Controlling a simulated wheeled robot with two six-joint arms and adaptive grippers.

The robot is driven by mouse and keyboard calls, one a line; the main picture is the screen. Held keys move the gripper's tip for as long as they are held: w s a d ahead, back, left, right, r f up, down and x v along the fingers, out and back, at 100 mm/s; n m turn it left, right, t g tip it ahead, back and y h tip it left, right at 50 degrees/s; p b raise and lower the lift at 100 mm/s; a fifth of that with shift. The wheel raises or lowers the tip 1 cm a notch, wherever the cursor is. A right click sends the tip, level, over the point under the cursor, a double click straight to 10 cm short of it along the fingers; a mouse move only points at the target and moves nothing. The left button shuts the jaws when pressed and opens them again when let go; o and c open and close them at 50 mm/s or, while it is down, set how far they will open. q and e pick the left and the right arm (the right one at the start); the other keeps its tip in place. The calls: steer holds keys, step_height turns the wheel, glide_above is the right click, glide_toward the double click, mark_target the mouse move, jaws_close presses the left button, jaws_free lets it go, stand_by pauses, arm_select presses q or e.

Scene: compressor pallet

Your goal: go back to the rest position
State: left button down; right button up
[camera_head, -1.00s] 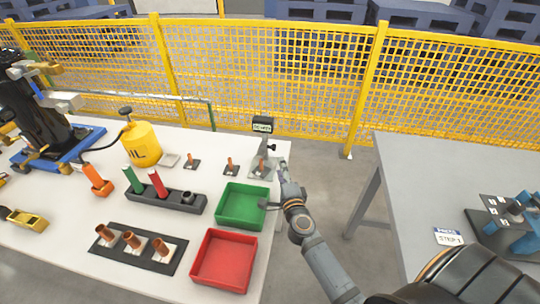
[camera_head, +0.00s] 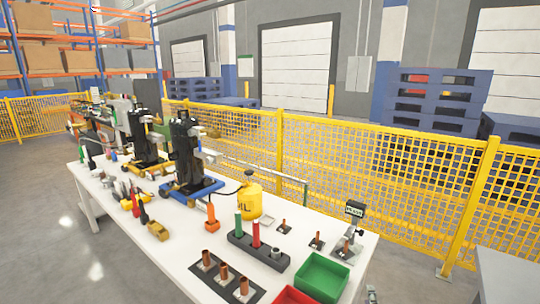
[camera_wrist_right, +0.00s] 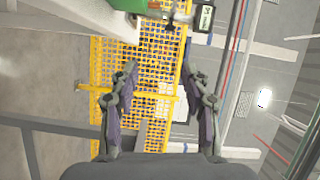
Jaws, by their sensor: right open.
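My right gripper (camera_wrist_right: 163,85) is open in the right wrist view, its two dark fingers spread apart with nothing held between them. Beyond the fingers show the yellow mesh fence and the floor. In the head view only a small grey piece of my right gripper (camera_head: 372,294) shows at the bottom edge, just right of the white table's (camera_head: 190,262) near right corner. The rest of my right arm is cut off by the frame. My left gripper is in neither view now.
On the table stand a green bin (camera_head: 322,276), a red bin (camera_head: 292,296), a yellow oil can (camera_head: 249,201) and a dark block with green and red tubes (camera_head: 258,250). A yellow fence (camera_head: 375,165) runs behind. A grey table (camera_head: 508,280) stands at right.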

steer(key=s+a+f+n+g+y+p, duration=0.15)
steer(key=s+f+n, duration=0.25)
steer(key=f, duration=0.5)
steer(key=s+f+n+g+y+p, duration=0.1)
steer(key=s+f+n+g, duration=0.3)
steer(key=f, duration=0.6)
steer(key=s+a+f+n+g+y+p, duration=0.15)
steer(key=s+f+n, duration=0.3)
steer(key=f, duration=0.45)
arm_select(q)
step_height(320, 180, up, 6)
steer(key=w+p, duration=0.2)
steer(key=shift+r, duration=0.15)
arm_select(e)
steer(key=s+f+n+g, duration=0.2)
steer(key=s+f+g, duration=0.1)
steer(key=s, duration=0.7)
steer(key=s+d+f+n+g, duration=0.1)
steer(key=s+f+n+g, duration=0.2)
steer(key=s+f, duration=0.3)
steer(key=s+d+f+n+g, duration=0.1)
steer(key=s+f+n+g, duration=0.1)
steer(key=s, duration=1.3)
step_height(320, 180, down, 2)
steer(key=shift+s+d+f+g+h, duration=0.25)
steer(key=shift+s+g+h, duration=0.15)
steer(key=shift+g, duration=0.1)
